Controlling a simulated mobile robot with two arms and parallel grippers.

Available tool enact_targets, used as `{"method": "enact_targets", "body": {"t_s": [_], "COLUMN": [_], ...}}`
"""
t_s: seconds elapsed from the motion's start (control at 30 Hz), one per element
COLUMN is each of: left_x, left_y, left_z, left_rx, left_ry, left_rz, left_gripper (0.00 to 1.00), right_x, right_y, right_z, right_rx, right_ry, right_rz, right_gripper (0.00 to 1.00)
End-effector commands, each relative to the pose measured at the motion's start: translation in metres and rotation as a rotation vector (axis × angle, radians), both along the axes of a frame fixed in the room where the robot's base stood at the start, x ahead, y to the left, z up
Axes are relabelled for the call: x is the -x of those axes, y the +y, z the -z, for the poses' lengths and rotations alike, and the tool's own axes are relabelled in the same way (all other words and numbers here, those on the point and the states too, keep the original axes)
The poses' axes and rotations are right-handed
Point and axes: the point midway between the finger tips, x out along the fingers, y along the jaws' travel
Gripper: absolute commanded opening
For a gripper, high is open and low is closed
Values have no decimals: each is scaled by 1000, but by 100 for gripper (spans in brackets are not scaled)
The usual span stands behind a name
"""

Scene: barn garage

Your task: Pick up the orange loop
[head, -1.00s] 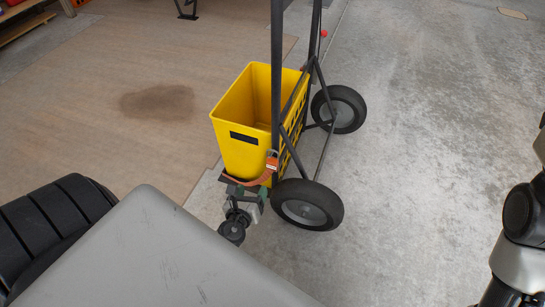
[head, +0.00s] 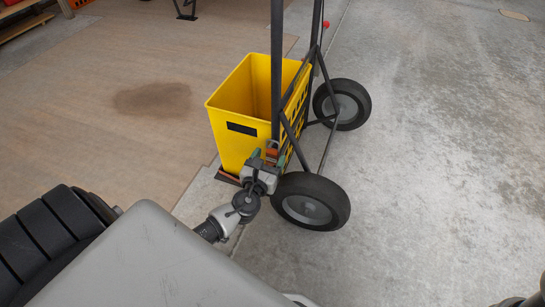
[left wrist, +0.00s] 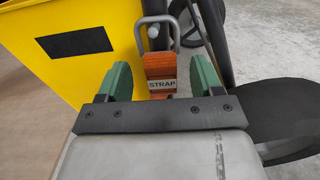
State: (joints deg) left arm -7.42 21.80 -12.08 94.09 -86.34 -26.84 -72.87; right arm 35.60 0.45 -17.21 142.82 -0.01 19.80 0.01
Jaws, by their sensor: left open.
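The orange loop, a strap labelled STRAP, (left wrist: 160,70) hangs by a grey metal buckle at the yellow bin's corner. In the head view only a small part of the orange loop (head: 271,151) shows, against the cart's dark post. My left gripper (head: 264,158) is at this corner; its green fingers are open. In the left wrist view, the fingers of my left gripper (left wrist: 163,82) stand on either side of the strap, with a gap visible on each side. The strap's lower part is hidden behind the gripper.
The yellow bin (head: 228,112) sits on a dark-framed cart (head: 277,60). A black cart wheel (head: 309,201) is close to the right of my left gripper; another wheel (head: 342,104) is farther back. Bare concrete floor lies open to the right.

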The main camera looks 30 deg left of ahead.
Motion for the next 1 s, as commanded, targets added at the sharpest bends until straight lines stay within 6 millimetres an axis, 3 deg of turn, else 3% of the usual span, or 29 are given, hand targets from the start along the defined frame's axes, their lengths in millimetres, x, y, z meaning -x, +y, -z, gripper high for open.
{"method": "enact_targets", "body": {"t_s": [0.2,0.47,0.77,1.0], "left_x": [-26,-28,-27,-27], "left_y": [5,6,6,6], "left_z": [0,-1,-1,-1], "left_rx": [1,1,1,1], "left_ry": [-1,1,1,1], "left_rz": [0,1,1,1], "left_gripper": [66,66,20,20], "right_x": [9,10,10,10], "right_y": [0,1,1,0], "right_z": [0,-3,-2,-3], "right_rx": [3,5,3,2], "right_ry": [-31,-31,-31,-31], "right_rz": [2,4,2,2], "right_gripper": [43,43,43,43]}}
